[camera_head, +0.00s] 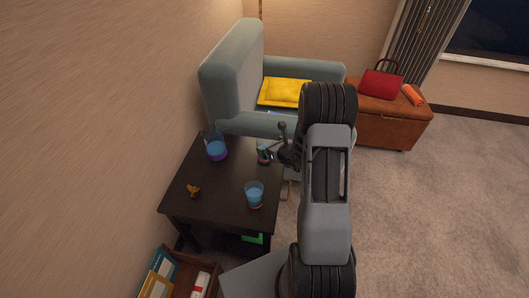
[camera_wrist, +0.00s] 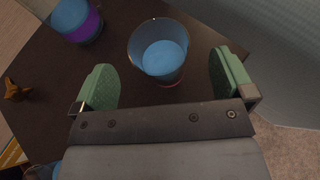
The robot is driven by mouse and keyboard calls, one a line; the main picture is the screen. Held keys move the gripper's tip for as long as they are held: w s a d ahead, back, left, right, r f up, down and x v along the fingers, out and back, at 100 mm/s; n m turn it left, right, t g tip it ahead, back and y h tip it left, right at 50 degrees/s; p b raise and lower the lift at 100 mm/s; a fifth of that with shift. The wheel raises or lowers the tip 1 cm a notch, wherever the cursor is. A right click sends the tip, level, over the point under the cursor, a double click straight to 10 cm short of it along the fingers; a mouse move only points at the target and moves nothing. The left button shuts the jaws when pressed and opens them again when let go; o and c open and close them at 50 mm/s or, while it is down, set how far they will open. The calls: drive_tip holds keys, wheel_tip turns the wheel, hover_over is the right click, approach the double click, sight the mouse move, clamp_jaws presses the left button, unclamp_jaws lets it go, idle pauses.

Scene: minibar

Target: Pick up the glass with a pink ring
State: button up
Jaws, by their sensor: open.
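In the wrist view a clear glass (camera_wrist: 158,52) with blue liquid and a reddish-pink band near its base stands upright on the dark table. My gripper (camera_wrist: 160,70) is open, its green fingers on either side of the glass with gaps, apparently not touching. In the head view my gripper (camera_head: 267,150) is at the table's right edge, where this glass is small and partly hidden. A second glass (camera_head: 254,191) with blue liquid and a reddish band stands nearer the front. A third glass (camera_head: 216,146) has a purple band; it also shows upper left in the wrist view (camera_wrist: 78,18).
The dark table (camera_head: 213,201) also holds a small bronze figurine (camera_head: 193,190). A blue-grey armchair (camera_head: 232,83) stands behind the table. A brown chest (camera_head: 393,122) with a red bag is farther right. Carpet on the right is clear.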

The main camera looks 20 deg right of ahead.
sight(261, 141)
drive_tip(key=shift+b+x, duration=0.3)
drive_tip(key=shift+x, duration=2.35)
drive_tip(key=shift+a, duration=0.1)
drive_tip(key=c, duration=1.1)
